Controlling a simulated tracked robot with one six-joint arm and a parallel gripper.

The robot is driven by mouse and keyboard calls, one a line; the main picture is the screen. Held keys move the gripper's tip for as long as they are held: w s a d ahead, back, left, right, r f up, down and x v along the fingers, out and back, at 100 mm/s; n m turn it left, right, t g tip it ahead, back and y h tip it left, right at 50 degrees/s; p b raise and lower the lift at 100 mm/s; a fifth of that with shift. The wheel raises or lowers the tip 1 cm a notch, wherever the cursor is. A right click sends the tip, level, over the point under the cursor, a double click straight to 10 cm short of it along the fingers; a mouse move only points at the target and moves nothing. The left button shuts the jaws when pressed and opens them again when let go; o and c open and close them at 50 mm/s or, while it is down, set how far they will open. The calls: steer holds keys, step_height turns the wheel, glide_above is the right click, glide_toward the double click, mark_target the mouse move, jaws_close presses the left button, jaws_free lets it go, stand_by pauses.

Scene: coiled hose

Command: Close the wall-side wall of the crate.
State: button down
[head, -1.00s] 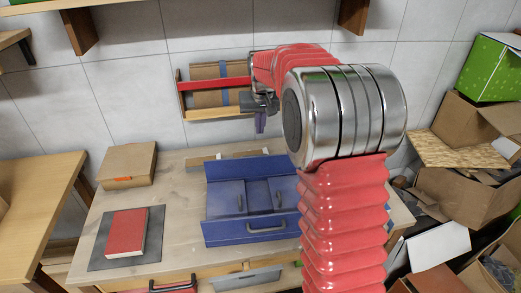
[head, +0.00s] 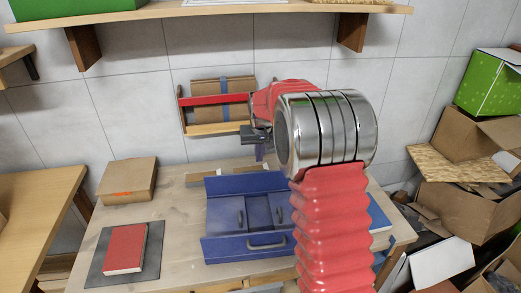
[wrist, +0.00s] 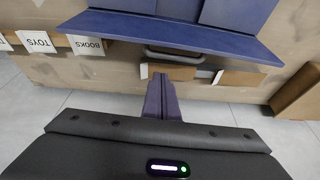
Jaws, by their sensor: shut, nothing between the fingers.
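The blue crate (head: 211,220) sits on the wooden table, with folded panels and small handles lying inside it. Its wall-side wall (head: 245,183) stands along the back edge and seems to lean outward; its exact angle is hard to tell. In the wrist view this wall (wrist: 190,35) spans the top, with a grey handle on its outer side. The front wall (head: 225,248) carries another grey handle. My gripper (head: 260,154) points down just behind and above the wall-side wall, near the room's wall. Its purple fingers (wrist: 161,98) are together, empty, and appear apart from the crate.
A brown box (head: 128,180) and a red book (head: 125,248) lie left; a blue item (head: 379,213) lies right. A shelf (head: 210,10) is overhead.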

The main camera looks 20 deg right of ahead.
mark_target(255, 179)
steer(key=shift+s+a+f, duration=0.25)
steer(key=shift+s+f, duration=0.3)
steer(key=shift+s, duration=0.25)
steer(key=shift+s+a+f, duration=0.2)
steer(key=shift+s+f, duration=0.3)
steer(key=shift+s, duration=0.3)
